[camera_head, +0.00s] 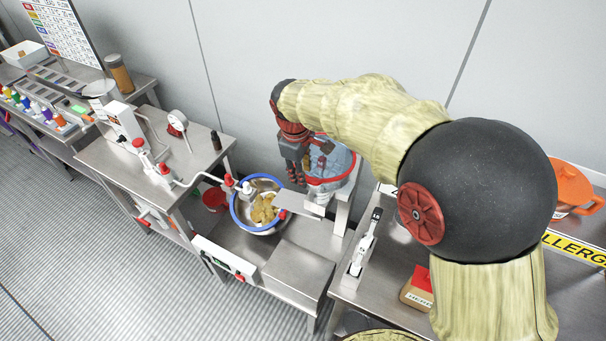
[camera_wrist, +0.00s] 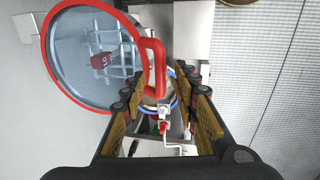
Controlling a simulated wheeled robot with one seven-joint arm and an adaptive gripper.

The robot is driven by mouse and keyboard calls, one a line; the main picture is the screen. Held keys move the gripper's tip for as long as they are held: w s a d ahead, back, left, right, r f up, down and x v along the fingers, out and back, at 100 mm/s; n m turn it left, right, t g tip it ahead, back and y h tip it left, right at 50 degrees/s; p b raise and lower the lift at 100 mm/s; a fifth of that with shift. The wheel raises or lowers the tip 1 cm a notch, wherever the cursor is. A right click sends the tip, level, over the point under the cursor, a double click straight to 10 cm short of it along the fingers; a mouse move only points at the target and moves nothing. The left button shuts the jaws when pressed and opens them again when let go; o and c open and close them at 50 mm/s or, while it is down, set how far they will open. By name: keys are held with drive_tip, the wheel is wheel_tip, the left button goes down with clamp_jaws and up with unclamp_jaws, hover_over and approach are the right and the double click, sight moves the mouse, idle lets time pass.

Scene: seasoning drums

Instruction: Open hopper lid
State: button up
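The hopper lid (camera_wrist: 77,62) is a round clear disc with a red rim and a red loop handle (camera_wrist: 153,70). In the wrist view it fills the upper left, and a metal grid shows through it; it appears to lie over the hopper. In the head view the lid (camera_head: 338,160) is partly hidden behind my gripper (camera_head: 295,175). In the wrist view my gripper (camera_wrist: 160,90) is open, with one finger on each side. The handle shows in the gap near the fingertips, and no finger is seen closed on it.
A blue-rimmed bowl (camera_head: 242,222) with yellowish chunks stands below and left of the hopper. A metal chute plate (camera_head: 300,204) sits between them. A bench with a dial scale (camera_head: 177,124) and red-topped tap stands left. The wall is close behind.

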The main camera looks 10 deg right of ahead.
drive_tip(key=shift+w+d+f, duration=0.1)
drive_tip(key=shift+f, duration=0.7)
drive_tip(key=c, duration=0.3)
drive_tip(key=c, duration=0.4)
clamp_jaws()
